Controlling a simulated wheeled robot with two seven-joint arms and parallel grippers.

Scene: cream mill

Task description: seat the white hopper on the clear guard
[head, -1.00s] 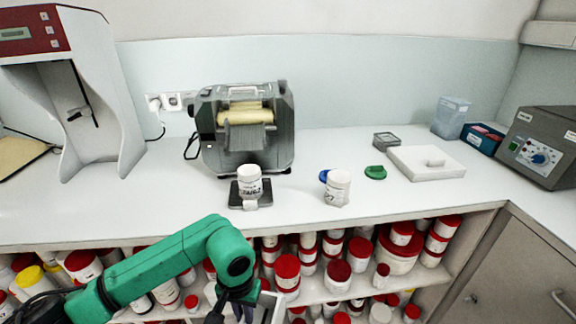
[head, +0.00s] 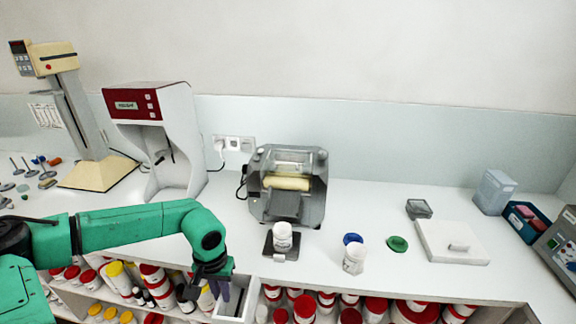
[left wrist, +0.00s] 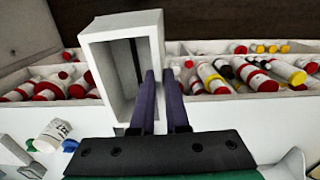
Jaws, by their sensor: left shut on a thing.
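The white hopper (head: 237,301), an open-ended rectangular box, is held by my left gripper (head: 222,288) at the counter's front edge. In the left wrist view, the dark purple fingers of my left gripper (left wrist: 158,76) are shut on one wall of the hopper (left wrist: 103,72), whose open end faces the camera. The clear guard (head: 292,158) is on top of the grey mill (head: 288,205) with the cream roller, further back and right of the gripper. The hopper is apart from the guard. My right gripper is not in view.
A white jar (head: 283,236) stands on a dark pad before the mill, and another jar (head: 354,258) stands right of it. A red and white machine (head: 160,135) is left of the mill. Below the counter are shelves with several red-lidded jars. The counter right of the mill is partly clear.

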